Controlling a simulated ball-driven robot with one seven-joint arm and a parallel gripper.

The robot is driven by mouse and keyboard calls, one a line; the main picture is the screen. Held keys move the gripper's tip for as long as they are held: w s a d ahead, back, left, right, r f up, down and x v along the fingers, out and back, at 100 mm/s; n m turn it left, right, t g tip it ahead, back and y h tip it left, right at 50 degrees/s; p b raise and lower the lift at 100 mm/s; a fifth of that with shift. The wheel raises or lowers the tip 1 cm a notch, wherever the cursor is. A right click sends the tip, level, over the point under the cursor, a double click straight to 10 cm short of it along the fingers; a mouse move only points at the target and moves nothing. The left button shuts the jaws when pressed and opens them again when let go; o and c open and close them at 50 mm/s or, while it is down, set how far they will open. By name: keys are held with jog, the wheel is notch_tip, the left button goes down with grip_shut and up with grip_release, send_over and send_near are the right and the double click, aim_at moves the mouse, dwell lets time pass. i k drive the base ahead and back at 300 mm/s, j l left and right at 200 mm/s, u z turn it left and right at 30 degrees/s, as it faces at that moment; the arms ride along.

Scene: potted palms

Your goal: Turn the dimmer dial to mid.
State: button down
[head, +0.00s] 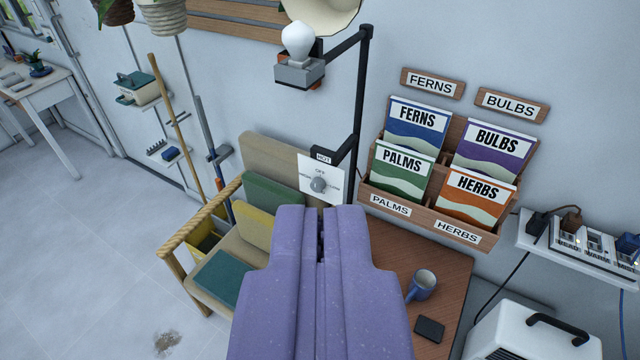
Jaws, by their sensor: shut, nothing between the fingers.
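The dimmer dial (318,185) is a small round grey knob on a white wall plate (310,169). "OFF" is printed above the knob; the lettering at its sides is too small or partly covered to read. My gripper (321,212) is purple, shut and empty. In the picture its fingertips lie just below the dial, covering the plate's lower edge. I cannot tell whether they touch the knob. I cannot make out which way the dial points.
A lamp arm with a bulb (298,42) and a "HOT" tag (322,156) stands above the dial. A rack of seed packets (427,205) is at right. A blue mug (421,285) and a dark phone-like slab (429,329) lie on the wooden table (440,262). A cushioned bench (228,243) is at left.

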aim_at(317, 185)
jog(key=j, duration=0.1)
jog(key=i+l+u, duration=0.6)
jog(key=i+u, duration=0.15)
